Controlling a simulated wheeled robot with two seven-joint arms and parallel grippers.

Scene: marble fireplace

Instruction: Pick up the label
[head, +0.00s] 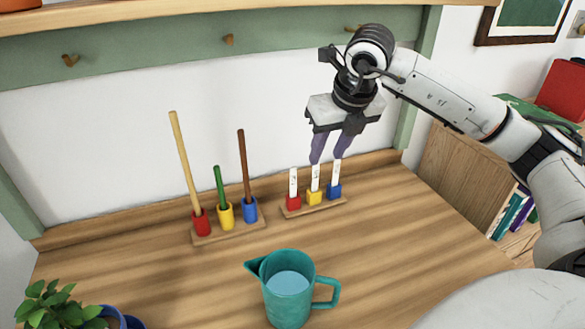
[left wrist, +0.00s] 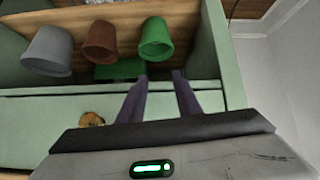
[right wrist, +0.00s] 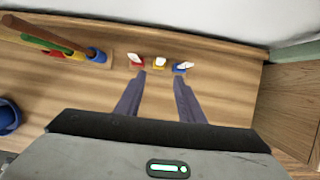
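Three white labels stand upright in small holders on a wooden strip (head: 315,209) at the back of the table: one label (head: 293,182) in a red holder (head: 293,203), one label (head: 316,178) in a yellow holder (head: 314,198), one label (head: 336,172) in a blue holder (head: 334,191). The labels also show at the top of the right wrist view. My right gripper (head: 328,160) is open and points down just above the yellow and blue holders' labels; contact cannot be told. My left gripper (left wrist: 161,76) is open and empty, outside the head view.
A second strip (head: 230,233) at left holds tall yellow, green and brown sticks in cups. A teal jug (head: 287,296) stands in front, a plant (head: 60,305) at front left. Pots, including a green one (left wrist: 157,38), show in the left wrist view.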

